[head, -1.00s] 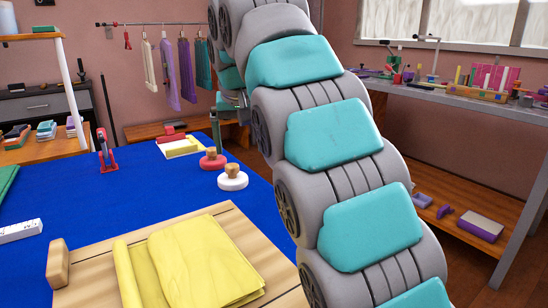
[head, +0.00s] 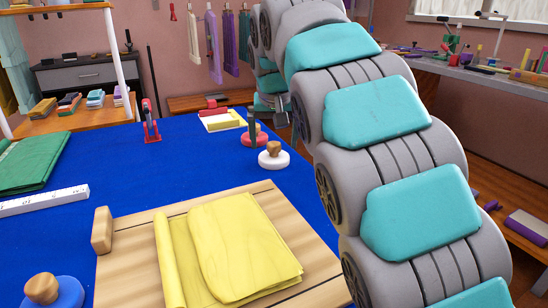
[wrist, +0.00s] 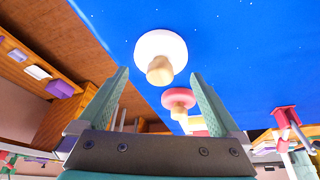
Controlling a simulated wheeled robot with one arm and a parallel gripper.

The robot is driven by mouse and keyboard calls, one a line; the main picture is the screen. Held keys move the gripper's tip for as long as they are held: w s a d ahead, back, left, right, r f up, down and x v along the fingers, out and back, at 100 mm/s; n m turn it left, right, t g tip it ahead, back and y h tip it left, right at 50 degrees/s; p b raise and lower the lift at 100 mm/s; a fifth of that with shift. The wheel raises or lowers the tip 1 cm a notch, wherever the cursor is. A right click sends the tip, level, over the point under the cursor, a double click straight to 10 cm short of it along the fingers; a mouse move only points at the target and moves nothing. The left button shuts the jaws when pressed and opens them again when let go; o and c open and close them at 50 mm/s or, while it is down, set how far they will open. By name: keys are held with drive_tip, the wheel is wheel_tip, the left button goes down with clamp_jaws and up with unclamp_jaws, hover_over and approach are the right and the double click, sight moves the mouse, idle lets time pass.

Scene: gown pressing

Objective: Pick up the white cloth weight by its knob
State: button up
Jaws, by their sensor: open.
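The white cloth weight (head: 273,161) stands upright on the blue table cover, with a tan wooden knob on top. In the wrist view the white weight (wrist: 160,44) lies ahead of the fingers, its knob (wrist: 160,70) between their tips in the picture. My gripper (wrist: 160,74) is open and empty; I see no contact with the knob. In the head view my gripper (head: 272,122) shows partly behind my arm, just beyond the white weight. The red weight (head: 255,140) stands close behind the white one, with one finger overlapping it in the picture.
Folded yellow cloth (head: 240,245) lies on a wooden board (head: 130,260) in front. A blue weight (head: 55,292), a white ruler (head: 45,200) and green cloth (head: 30,160) are at left. A red clamp (head: 151,125) and a yellow-and-white stack (head: 222,121) stand farther back.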

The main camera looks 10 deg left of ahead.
sight(274, 144)
drive_tip(key=shift+x, duration=1.5)
drive_tip(key=shift+s, duration=0.15)
clamp_jaws()
